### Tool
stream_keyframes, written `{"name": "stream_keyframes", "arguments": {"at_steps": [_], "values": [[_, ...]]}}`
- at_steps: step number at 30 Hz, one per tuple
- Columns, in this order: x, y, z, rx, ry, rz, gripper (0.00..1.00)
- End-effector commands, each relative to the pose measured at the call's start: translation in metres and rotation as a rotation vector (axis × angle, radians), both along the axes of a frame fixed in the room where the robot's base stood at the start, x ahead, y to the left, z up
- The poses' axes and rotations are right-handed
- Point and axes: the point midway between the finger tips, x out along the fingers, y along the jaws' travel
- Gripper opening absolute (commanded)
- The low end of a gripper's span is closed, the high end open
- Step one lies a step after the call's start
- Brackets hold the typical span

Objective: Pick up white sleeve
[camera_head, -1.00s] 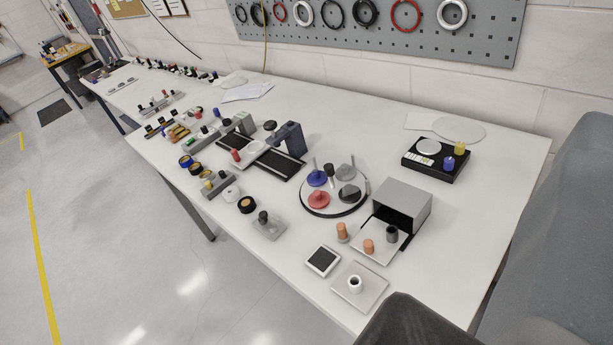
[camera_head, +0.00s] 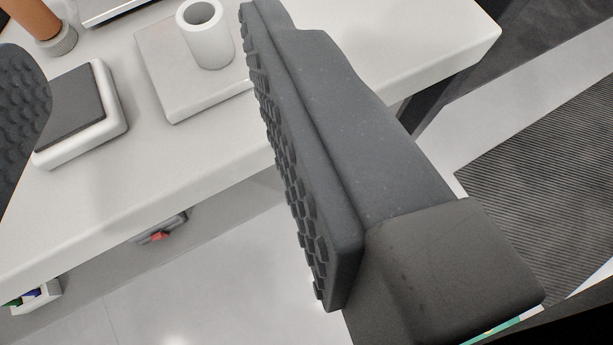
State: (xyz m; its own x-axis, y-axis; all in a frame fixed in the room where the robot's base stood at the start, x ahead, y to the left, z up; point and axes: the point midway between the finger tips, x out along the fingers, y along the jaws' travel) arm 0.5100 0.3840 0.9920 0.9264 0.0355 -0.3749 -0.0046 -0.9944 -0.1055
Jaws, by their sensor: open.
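The white sleeve (camera_head: 207,37) is a short hollow cylinder standing upright on a pale square plate (camera_head: 178,88) at the table's edge, at the top of the view. My gripper (camera_head: 150,110) is open, with one dark studded finger at the far left edge and the other large across the middle right. The sleeve shows in the gap between the fingers, nearer the right finger. Neither finger visibly touches it. The right finger covers part of the plate's right side.
A white block with a dark grey top (camera_head: 85,112) sits left of the plate, close to the left finger. An orange-brown cylinder (camera_head: 42,25) stands at the top left. The white table (camera_head: 130,185) ends just in front; floor and a dark ribbed mat (camera_head: 550,190) lie beyond.

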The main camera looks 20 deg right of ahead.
Motion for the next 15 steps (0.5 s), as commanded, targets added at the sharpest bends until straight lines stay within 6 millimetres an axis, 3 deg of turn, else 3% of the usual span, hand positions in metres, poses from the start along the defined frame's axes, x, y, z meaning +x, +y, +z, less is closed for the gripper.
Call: {"name": "stream_keyframes", "arguments": {"at_steps": [3, 6, 15], "values": [[-0.02, -0.003, -0.019, -0.076, 0.009, -0.014, 0.49], [-0.022, -0.006, -0.027, -0.105, 0.009, -0.02, 0.49], [0.022, -0.008, -0.048, -0.11, 0.01, -0.025, 0.49]]}}
